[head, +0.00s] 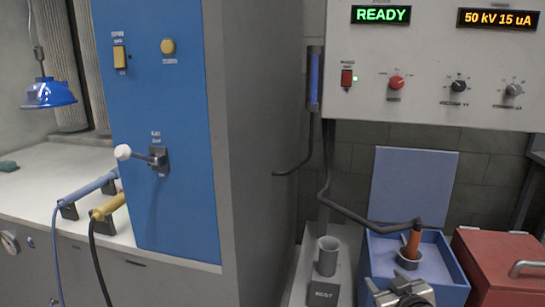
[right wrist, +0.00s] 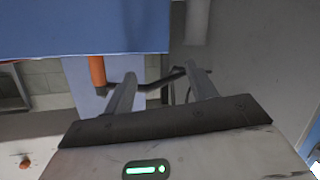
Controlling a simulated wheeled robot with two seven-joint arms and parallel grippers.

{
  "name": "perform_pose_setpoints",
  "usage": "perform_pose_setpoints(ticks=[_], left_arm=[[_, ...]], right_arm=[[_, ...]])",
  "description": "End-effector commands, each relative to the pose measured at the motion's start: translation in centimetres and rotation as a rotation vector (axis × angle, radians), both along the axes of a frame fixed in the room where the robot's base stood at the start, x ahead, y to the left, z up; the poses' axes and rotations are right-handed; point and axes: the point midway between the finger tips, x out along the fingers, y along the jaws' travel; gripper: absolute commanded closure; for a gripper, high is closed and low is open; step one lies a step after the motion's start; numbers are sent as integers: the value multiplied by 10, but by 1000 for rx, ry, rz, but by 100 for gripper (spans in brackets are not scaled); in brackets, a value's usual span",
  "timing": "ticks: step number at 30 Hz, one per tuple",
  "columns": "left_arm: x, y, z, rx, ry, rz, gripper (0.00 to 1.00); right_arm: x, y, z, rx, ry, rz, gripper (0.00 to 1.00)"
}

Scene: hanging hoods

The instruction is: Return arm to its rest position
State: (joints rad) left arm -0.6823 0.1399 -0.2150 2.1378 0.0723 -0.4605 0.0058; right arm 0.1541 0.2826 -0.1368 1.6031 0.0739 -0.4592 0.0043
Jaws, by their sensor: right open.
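An orange-handled probe (head: 413,240) on a black cable stands slightly tilted in a grey cup (head: 409,259) inside an open blue box (head: 375,255). An upright grey holder marked REST (head: 327,263) is left of the box; no handle shows in it. My right gripper (head: 402,290) is low in front of the box, partly cut off by the frame. In the right wrist view its jaws (right wrist: 162,72) are open and empty. The orange handle (right wrist: 97,70) shows there beside one finger, outside the jaws, with the dark cable (right wrist: 160,82) beyond them. My left gripper is not in view.
A red box with a handle (head: 505,265) stands right of the blue box. The blue box's lid (head: 412,185) is raised behind it. A control panel (head: 430,55) reading READY hangs above. A large blue-fronted cabinet (head: 165,210) with a white-knobbed lever (head: 124,152) is at left.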

Motion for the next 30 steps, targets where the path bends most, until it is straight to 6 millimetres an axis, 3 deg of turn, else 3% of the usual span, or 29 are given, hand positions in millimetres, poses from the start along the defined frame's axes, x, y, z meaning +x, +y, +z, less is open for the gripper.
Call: perform_pose_setpoints(ticks=[1, 6, 9, 13, 18, 30], left_arm=[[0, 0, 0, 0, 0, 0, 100], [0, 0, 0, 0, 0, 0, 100], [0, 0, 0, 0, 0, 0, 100], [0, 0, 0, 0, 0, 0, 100], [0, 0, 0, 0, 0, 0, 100], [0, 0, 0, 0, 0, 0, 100]], right_arm=[[-28, 17, -24, 21, 41, 24, 43], [-131, 70, -76, 110, 164, 91, 43], [-190, 94, -89, 170, 231, 111, 43], [-244, 113, -92, 231, 293, 118, 43], [-275, 123, -88, 270, 328, 117, 43], [-277, 123, -88, 273, 332, 117, 43]])
